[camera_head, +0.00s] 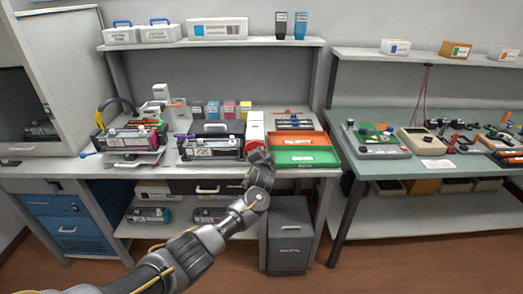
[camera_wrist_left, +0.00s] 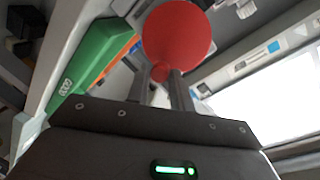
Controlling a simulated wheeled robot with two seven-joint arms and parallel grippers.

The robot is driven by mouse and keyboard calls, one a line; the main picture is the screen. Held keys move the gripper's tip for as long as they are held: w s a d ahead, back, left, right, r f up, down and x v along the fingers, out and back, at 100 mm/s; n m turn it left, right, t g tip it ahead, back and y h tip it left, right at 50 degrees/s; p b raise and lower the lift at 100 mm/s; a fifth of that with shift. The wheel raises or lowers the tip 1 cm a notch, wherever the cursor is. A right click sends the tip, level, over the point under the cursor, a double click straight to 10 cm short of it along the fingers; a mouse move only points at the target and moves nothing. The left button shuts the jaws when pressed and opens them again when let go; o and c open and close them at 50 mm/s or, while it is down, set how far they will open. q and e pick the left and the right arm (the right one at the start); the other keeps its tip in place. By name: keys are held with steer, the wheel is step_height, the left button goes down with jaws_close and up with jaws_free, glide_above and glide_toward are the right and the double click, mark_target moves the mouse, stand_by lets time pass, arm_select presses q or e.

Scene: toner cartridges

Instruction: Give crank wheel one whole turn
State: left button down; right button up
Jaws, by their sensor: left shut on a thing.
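The crank wheel is a red disc (camera_wrist_left: 180,32) in the left wrist view, with a small red knob (camera_wrist_left: 157,73) at its near edge. In the head view only a bit of the red wheel (camera_head: 252,146) shows on the white device (camera_head: 255,124); my gripper hides most of it. My left gripper (camera_wrist_left: 160,88) has its two fingers on either side of the knob and is shut on it. In the head view the left gripper (camera_head: 260,156) is at the front of the device, above the bench edge. My right gripper is not in view.
A green bin (camera_head: 305,158) and an orange bin (camera_head: 295,138) stand just right of the wheel. A printer unit with a cartridge (camera_head: 210,146) stands to its left. A grey waste bin (camera_head: 289,235) stands under the bench. A second bench (camera_head: 440,175) is at the right.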

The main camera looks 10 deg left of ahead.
arm_select(q)
steer(key=shift+f+m+g+y, duration=0.1)
steer(key=shift+f+m+y, duration=0.45)
steer(key=shift+m, duration=1.2)
steer(key=shift+f+m+g+y, duration=0.1)
steer(key=shift+f+m+y, duration=0.5)
steer(key=shift+m, duration=1.1)
steer(key=shift+f+m+g+y, duration=0.1)
steer(key=shift+f+m+y, duration=0.45)
steer(key=shift+m, duration=1.2)
steer(key=shift+f, duration=0.15)
steer(key=c, duration=1.2)
jaws_free()
steer(key=shift+c, duration=0.2)
steer(key=p+v, duration=0.3)
steer(key=v, duration=0.8)
steer(key=shift+p, duration=0.35)
